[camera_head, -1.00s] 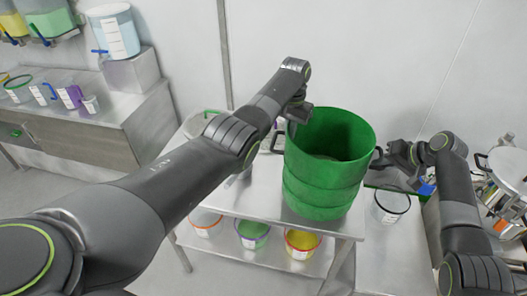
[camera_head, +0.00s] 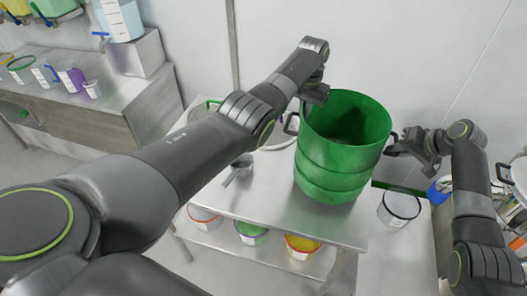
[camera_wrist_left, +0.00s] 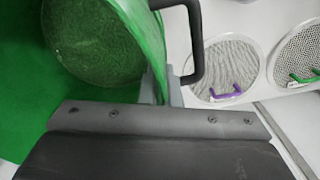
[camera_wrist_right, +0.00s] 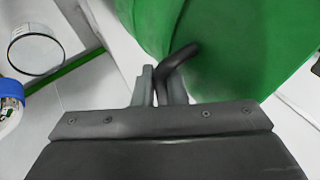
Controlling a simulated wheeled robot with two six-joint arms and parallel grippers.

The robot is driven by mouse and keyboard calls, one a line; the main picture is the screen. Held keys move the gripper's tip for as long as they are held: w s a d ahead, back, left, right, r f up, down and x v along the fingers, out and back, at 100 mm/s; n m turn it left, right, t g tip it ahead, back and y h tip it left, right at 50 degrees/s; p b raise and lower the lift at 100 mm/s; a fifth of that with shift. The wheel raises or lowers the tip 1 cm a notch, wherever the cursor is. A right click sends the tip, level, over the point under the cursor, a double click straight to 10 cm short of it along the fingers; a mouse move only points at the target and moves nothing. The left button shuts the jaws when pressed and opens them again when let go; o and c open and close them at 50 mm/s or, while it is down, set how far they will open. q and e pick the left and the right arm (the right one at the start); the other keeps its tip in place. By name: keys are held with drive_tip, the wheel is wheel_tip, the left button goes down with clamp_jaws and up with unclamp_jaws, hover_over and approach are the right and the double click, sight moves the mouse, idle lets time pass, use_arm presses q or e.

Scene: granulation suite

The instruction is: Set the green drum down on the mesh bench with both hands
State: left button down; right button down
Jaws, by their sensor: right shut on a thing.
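The green drum (camera_head: 340,160) is upright and open-topped, over the right part of the steel bench (camera_head: 250,200); I cannot tell whether its base touches. My left gripper (camera_head: 310,103) is at the drum's left rim. In the left wrist view its fingers (camera_wrist_left: 162,90) sit close on either side of the green wall, beside the black handle (camera_wrist_left: 195,40). My right gripper (camera_head: 393,146) is at the drum's right side. In the right wrist view its fingers (camera_wrist_right: 159,88) are shut on the other black handle (camera_wrist_right: 182,56).
Round mesh sieves with a purple handle (camera_wrist_left: 225,92) and a green handle (camera_wrist_left: 305,77) lie beside the drum. A scoop (camera_head: 238,168) lies on the bench's left part. Coloured tubs, one yellow (camera_head: 302,247), stand on the lower shelf. A clear container (camera_head: 398,207) stands at right.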

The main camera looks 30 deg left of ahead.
use_arm(q)
drive_tip(key=shift+s+r, duration=0.15)
drive_tip(key=shift+r, duration=0.2)
use_arm(e)
drive_tip(key=shift+s+r, duration=0.15)
drive_tip(key=shift+r, duration=0.15)
use_arm(q)
drive_tip(key=shift+f, duration=0.1)
use_arm(e)
drive_tip(key=shift+f, duration=0.1)
